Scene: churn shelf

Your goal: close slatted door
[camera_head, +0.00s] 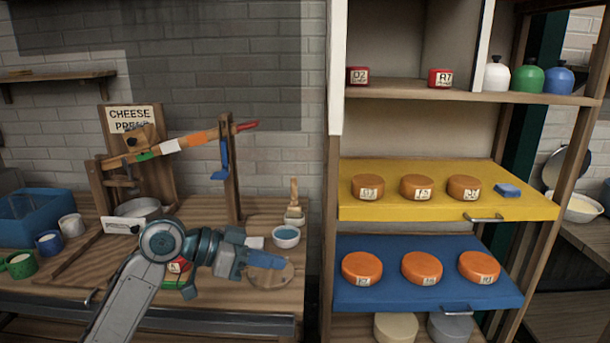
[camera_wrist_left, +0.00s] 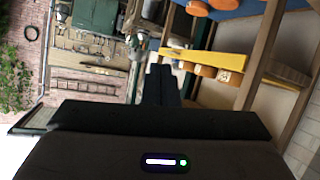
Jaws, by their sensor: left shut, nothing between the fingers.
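No slats show clearly in either view, so I cannot tell for sure which part is the slatted door. A narrow white upright panel (camera_head: 338,65) stands at the left edge of the upper shelf bay, and another white panel (camera_head: 484,45) stands further right in it. The bay behind them is open to view. My left gripper (camera_head: 278,262) is shut and empty, low over the wooden bench, left of the shelf and well below the panels. Its fingers (camera_wrist_left: 161,84) also show together in the left wrist view. My right gripper is in neither view.
Yellow (camera_head: 445,204) and blue (camera_head: 405,296) trays with orange cheeses jut from the shelf. Red cheeses (camera_head: 358,75) and bottles (camera_head: 528,77) stand on the upper board. A cheese press (camera_head: 231,170) and small bowl (camera_head: 286,237) stand on the bench.

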